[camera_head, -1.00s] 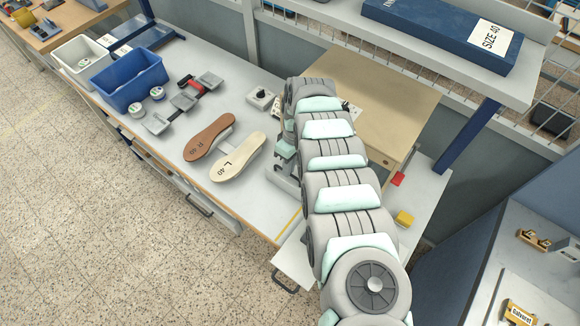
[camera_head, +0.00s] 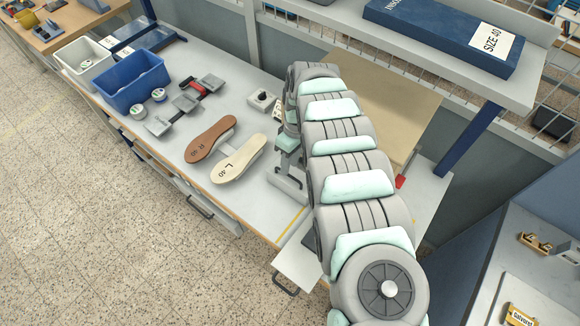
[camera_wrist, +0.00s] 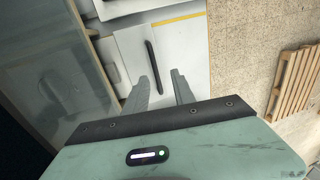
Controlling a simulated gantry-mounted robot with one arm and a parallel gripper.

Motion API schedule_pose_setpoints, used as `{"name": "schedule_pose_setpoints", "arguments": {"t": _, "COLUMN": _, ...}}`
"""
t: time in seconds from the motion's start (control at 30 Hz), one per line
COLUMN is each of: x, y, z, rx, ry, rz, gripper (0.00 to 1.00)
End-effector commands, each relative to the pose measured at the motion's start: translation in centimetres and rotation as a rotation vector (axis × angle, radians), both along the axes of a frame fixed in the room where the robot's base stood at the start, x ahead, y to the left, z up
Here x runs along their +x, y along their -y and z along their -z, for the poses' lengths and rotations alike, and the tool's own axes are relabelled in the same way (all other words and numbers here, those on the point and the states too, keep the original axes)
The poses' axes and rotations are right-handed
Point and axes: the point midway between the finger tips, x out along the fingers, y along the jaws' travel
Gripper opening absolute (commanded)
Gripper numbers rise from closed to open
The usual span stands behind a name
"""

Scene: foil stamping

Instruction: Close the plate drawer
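The plate drawer (camera_head: 297,266) shows at the front right corner of the bench as a pale panel standing out past the bench edge, with a dark handle (camera_head: 284,287) on its front. My arm covers its right part. In the wrist view a pale panel with a long dark bar (camera_wrist: 152,62) lies just beyond my gripper (camera_wrist: 163,88); I cannot tell whether it belongs to the drawer.
A brown insole (camera_head: 210,138) and a cream insole (camera_head: 239,160) lie on the bench. A blue bin (camera_head: 132,85) stands farther left. Open floor (camera_head: 120,240) lies in front; a wooden pallet (camera_wrist: 295,82) shows there.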

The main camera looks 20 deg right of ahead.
Motion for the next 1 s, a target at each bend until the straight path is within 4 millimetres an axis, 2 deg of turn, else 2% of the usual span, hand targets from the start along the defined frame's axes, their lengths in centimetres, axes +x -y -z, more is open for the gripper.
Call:
{"name": "schedule_pose_setpoints", "arguments": {"t": 0.03, "x": 0.1, "y": 0.2, "z": -1.0, "rx": -0.005, "ry": 0.003, "rz": 0.0, "gripper": 0.31}}
{"name": "schedule_pose_setpoints", "arguments": {"t": 0.27, "x": 0.1, "y": 0.2, "z": -4.8, "rx": -0.005, "ry": 0.004, "rz": 0.002, "gripper": 0.31}}
{"name": "schedule_pose_setpoints", "arguments": {"t": 0.43, "x": 0.2, "y": 0.2, "z": -8.2, "rx": -0.006, "ry": 0.007, "rz": 0.002, "gripper": 0.31}}
{"name": "schedule_pose_setpoints", "arguments": {"t": 0.6, "x": 0.2, "y": 0.4, "z": -12.6, "rx": -0.005, "ry": 0.009, "rz": 0.003, "gripper": 0.31}}
{"name": "schedule_pose_setpoints", "arguments": {"t": 0.8, "x": 0.2, "y": 0.2, "z": -15.0, "rx": -0.002, "ry": 0.007, "rz": 0.002, "gripper": 0.31}}
{"name": "schedule_pose_setpoints", "arguments": {"t": 1.0, "x": 0.1, "y": 0.1, "z": -16.1, "rx": -0.002, "ry": 0.003, "rz": 0.001, "gripper": 0.31}}
